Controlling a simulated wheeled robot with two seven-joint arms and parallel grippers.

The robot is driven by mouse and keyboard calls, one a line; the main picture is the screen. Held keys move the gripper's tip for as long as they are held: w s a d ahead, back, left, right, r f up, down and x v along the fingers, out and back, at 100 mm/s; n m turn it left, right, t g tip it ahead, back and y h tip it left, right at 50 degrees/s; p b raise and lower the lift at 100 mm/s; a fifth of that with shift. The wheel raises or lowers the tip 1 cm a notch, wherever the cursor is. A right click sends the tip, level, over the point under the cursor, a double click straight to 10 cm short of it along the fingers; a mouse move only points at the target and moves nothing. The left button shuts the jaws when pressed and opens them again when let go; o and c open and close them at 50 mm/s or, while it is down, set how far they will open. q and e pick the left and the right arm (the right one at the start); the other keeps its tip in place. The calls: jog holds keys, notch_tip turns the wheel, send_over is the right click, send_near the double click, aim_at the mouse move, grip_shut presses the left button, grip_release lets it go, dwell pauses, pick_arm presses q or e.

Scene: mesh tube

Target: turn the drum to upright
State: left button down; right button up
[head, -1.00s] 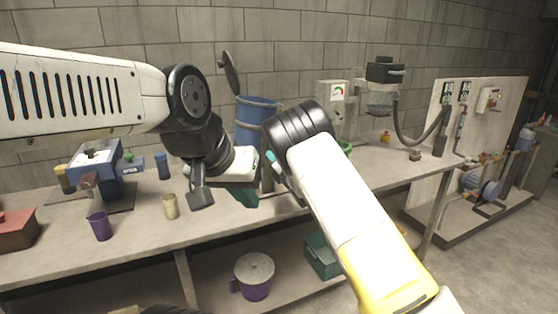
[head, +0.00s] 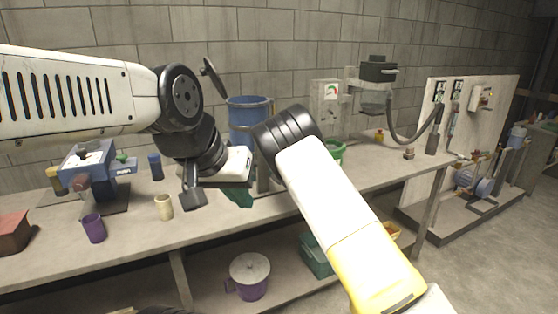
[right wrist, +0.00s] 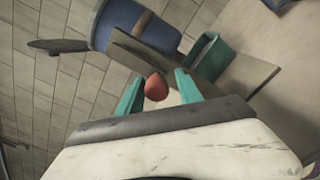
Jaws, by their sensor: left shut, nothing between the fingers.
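The blue drum (head: 249,113) stands at the back of the bench, its rim up; I cannot tell its exact lean. A dark disc like an open lid (head: 214,80) tilts at its upper left. In the right wrist view the drum (right wrist: 165,36) and disc (right wrist: 58,46) are at the top, with a grey-brown stand plate (right wrist: 215,87) and a red knob (right wrist: 156,87). My right gripper (right wrist: 160,74) is open, its teal fingers on either side of the knob with gaps. The right forearm hides it in the head view.
A blue machine (head: 88,172), a purple cup (head: 94,228) and a cream cup (head: 164,207) stand on the left of the bench (head: 130,240). A green container (head: 335,150) is right of the drum. A purple lidded pot (head: 250,275) stands on the lower shelf.

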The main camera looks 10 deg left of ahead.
jog(key=shift+o, duration=0.2)
jog(key=shift+a+r, duration=0.1)
jog(key=shift+r, duration=0.05)
jog(key=shift+s, duration=0.2)
jog(key=v, duration=0.7)
jog(key=shift+d, duration=0.25)
jog(key=shift+s, duration=0.1)
